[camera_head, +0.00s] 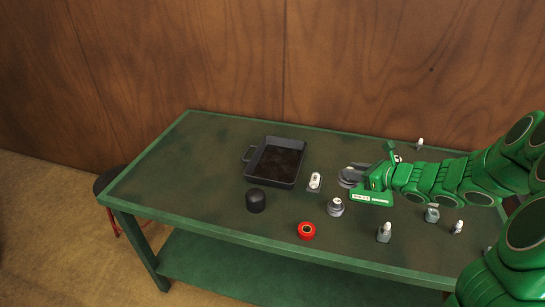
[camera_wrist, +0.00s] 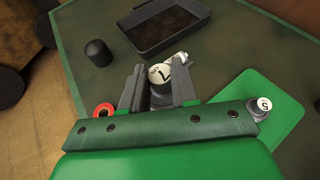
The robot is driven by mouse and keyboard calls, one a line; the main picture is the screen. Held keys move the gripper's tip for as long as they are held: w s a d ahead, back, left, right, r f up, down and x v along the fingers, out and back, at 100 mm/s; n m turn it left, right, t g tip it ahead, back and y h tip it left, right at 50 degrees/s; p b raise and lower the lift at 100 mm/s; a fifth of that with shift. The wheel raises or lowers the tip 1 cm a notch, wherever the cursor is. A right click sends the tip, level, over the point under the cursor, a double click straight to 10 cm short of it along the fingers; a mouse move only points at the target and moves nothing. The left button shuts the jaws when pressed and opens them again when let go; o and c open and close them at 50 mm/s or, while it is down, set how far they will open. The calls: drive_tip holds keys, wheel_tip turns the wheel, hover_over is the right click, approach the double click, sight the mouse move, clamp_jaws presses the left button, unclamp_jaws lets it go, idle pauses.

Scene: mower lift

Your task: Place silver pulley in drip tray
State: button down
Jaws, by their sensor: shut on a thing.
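The drip tray (camera_head: 297,172) is a black, shallow rectangular pan with a handle on its left, standing toward the back of the table. It also shows at the top of the wrist view (camera_wrist: 150,52). My gripper (camera_head: 358,176) is to the right of the tray, shut on a grey disc-like thing (camera_head: 348,179) that I take to be the silver pulley. In the wrist view a pale round face with a dark mark (camera_wrist: 160,74) shows between the fingers. The fingers hide part of it, and its height above the table is unclear.
A black cap (camera_head: 256,201), a red ring (camera_head: 306,231), a small white-topped part (camera_head: 315,181) and a silver round part (camera_head: 335,207) stand between the tray and my gripper or in front. Several small parts (camera_head: 384,233) stand at right. The table's left end is clear.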

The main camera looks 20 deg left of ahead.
drive_tip(key=w+a+g, duration=0.1)
drive_tip(key=w+a, duration=0.3)
drive_tip(key=a, duration=0.9)
drive_tip(key=n+g+y, duration=0.1)
hover_over(275, 165)
drive_tip(key=shift+w+f, duration=0.1)
drive_tip(key=shift+f, duration=6.35)
drive_tip(key=shift+f, duration=0.15)
drive_tip(key=c, duration=0.8)
unclamp_jaws()
drive_tip(key=shift+c, duration=0.2)
